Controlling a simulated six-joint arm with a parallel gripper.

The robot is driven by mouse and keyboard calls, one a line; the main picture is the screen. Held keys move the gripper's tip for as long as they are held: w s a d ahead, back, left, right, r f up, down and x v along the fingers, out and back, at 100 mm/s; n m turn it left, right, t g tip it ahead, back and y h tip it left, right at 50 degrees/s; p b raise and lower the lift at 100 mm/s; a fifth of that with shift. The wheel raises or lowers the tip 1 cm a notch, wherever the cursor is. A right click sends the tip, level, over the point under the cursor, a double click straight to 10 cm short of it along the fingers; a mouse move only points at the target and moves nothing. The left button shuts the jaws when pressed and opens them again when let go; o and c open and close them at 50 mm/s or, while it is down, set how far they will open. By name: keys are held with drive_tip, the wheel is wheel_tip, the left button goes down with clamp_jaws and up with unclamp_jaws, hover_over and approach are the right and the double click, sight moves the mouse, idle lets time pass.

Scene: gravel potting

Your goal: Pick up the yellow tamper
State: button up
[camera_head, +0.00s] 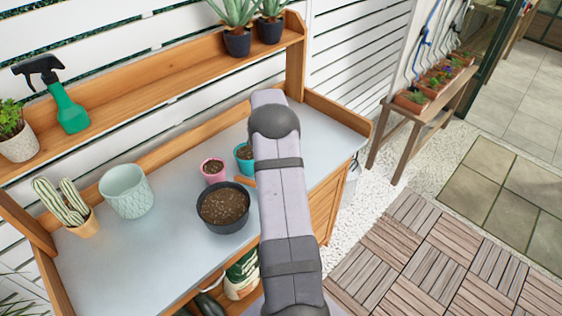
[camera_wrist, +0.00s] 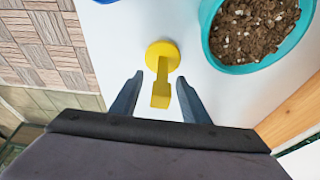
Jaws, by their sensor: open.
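The yellow tamper (camera_wrist: 162,60) shows in the wrist view on the pale tabletop. It has a round disc end at the top and a handle that points down toward my gripper. My gripper (camera_wrist: 157,82) is open, with one dark finger on each side of the tamper's handle. The fingers look apart from the handle, and I cannot tell their exact height over it. In the head view my own arm covers the place where the tamper lies, so neither the tamper nor my gripper shows there.
A teal pot (camera_wrist: 262,30) of soil stands close to the tamper's right. A black pot (camera_head: 223,207), a pink pot (camera_head: 213,170) and a pale green planter (camera_head: 127,191) stand on the bench (camera_head: 150,258). A wooden edge (camera_wrist: 292,115) runs at the lower right in the wrist view.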

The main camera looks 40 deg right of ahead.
drive_tip(key=shift+d+f, duration=0.1)
drive_tip(key=shift+f, duration=0.05)
clamp_jaws()
wheel_tip(320, 180, up, 10)
drive_tip(key=b, duration=0.3)
idle(0.4)
